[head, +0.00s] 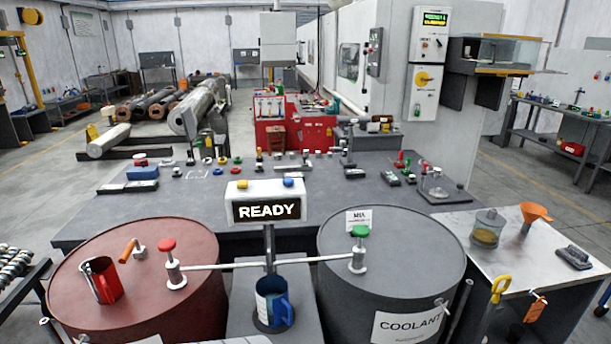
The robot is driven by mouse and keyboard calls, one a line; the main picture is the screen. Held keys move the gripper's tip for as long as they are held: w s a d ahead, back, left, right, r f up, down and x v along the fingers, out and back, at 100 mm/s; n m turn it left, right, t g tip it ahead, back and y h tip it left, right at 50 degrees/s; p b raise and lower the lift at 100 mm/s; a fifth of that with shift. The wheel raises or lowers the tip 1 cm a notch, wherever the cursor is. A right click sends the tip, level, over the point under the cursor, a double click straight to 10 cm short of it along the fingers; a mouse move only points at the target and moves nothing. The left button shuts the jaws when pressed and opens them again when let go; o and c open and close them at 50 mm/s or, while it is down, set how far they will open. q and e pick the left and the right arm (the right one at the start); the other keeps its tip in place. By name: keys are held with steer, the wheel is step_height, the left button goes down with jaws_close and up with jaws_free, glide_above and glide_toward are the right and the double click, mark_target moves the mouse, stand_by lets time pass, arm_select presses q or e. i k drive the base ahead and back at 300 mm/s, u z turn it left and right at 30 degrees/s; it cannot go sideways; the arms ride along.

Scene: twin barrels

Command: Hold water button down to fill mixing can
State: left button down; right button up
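A white box with a black panel reading READY (266,209) stands on a post between two barrels. On its top are a yellow button (243,184) and a blue button (288,182); no label shows which is water. A can with a blue handle (280,307), white and blue on its side, stands below the post on a dark round base between the barrels. Its contents cannot be made out. Neither of my grippers is in view, and nothing touches the buttons or the can.
The red barrel (90,255) carries a red jug (107,283) and a red-topped valve (167,245). The grey COOLANT barrel (420,258) carries a green-topped valve (360,232). A pipe (310,259) spans between them. A side table (540,245) holds a jar and an orange funnel.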

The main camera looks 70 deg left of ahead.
mark_target(288, 181)
steer(key=u, duration=0.6)
steer(key=i, duration=1)
steer(key=u, duration=0.85)
